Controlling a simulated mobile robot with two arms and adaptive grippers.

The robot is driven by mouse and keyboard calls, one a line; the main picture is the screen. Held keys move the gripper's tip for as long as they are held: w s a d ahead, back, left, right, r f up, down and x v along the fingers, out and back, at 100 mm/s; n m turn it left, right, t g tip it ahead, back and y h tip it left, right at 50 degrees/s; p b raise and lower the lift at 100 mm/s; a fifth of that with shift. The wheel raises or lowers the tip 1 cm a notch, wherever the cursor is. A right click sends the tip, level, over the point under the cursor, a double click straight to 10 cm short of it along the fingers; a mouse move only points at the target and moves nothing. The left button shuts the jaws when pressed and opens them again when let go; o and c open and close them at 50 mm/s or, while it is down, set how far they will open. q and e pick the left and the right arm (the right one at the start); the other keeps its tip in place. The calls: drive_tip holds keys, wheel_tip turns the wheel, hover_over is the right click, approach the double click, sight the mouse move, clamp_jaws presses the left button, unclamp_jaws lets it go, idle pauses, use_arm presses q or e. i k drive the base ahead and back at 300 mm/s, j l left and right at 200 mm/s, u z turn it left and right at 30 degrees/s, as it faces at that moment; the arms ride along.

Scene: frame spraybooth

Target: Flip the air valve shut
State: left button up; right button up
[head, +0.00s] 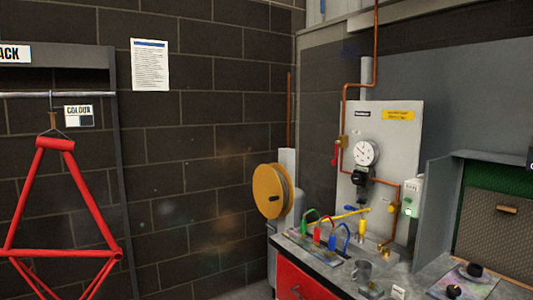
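A grey panel (405,125) on the wall at the right carries copper pipework. A small red lever (336,153) hangs down beside a brass fitting (343,142) on the vertical copper pipe, roughly in line with the pipe. It looks like the air valve, though no label on it is readable. A round white gauge (366,152) and a black regulator (358,178) sit just right of it. Another brass fitting (393,209) is lower on the pipe. Neither of my grippers shows in the head view.
A red bike frame (62,225) hangs at left.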

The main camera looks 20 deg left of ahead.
sight(334, 161)
drive_tip(key=u, duration=0.25)
drive_tip(key=i+j+u, duration=0.3)
drive_tip(key=i, duration=0.15)
drive_tip(key=i+j+u, duration=0.15)
drive_tip(key=i+u, duration=0.15)
drive_tip(key=i, duration=0.15)
drive_tip(key=i+j+u, duration=0.1)
drive_tip(key=i+u, duration=0.2)
drive_tip(key=i, duration=0.2)
